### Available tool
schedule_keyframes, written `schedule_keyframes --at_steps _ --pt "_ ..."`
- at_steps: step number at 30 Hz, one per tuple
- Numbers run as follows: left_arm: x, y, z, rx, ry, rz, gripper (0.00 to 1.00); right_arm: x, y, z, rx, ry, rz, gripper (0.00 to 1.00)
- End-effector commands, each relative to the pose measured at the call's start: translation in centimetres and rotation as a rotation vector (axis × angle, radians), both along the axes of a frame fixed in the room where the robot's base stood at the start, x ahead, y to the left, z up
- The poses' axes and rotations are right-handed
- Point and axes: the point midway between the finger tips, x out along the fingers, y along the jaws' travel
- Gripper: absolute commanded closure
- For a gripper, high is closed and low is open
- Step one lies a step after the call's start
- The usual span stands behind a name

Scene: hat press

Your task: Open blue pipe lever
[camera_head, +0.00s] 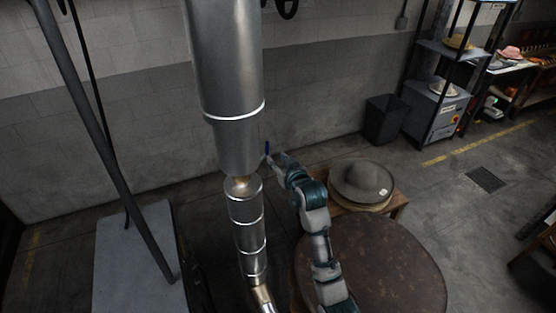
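A small blue lever (267,147) stands out on the right side of the vertical metal pipe (232,90), near the narrow joint between the wide upper section and the slimmer lower pipe (247,222). My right arm reaches up from the bottom of the view. My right gripper (273,160) is at the lower end of the blue lever, very close to it. The fingers are small and dark here, so I cannot tell whether they touch the lever or how far apart they are. My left gripper is not in view.
A slanted dark pole (100,140) crosses the left.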

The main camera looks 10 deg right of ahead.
Motion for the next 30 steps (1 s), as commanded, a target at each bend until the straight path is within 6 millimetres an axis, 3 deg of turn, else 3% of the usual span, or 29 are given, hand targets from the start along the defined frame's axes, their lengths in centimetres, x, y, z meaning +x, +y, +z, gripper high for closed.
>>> schedule_keyframes --at_steps 3,7,11,15,19,24,30 --pt "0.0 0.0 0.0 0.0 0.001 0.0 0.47 0.0 0.0 0.0 0.0 0.0 0.0 0.67" --pt "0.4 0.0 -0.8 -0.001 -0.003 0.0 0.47 -0.1 -0.3 -0.2 0.001 -0.017 -0.006 1.0" --pt "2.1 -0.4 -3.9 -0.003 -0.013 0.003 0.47 -0.9 -1.4 -0.8 0.012 -0.084 -0.029 1.0" --pt "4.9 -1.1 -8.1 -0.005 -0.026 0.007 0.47 -2.9 -2.5 -1.9 0.04 -0.193 -0.046 1.0" --pt "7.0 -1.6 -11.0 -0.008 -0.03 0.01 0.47 -5.2 -2.8 -3.1 0.07 -0.279 -0.038 1.0" --pt "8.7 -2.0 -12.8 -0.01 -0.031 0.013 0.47 -7.6 -2.6 -4.6 0.1 -0.341 -0.014 1.0" --pt "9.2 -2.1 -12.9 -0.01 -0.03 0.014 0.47 -8.3 -2.3 -4.8 0.116 -0.361 0.0 1.0"
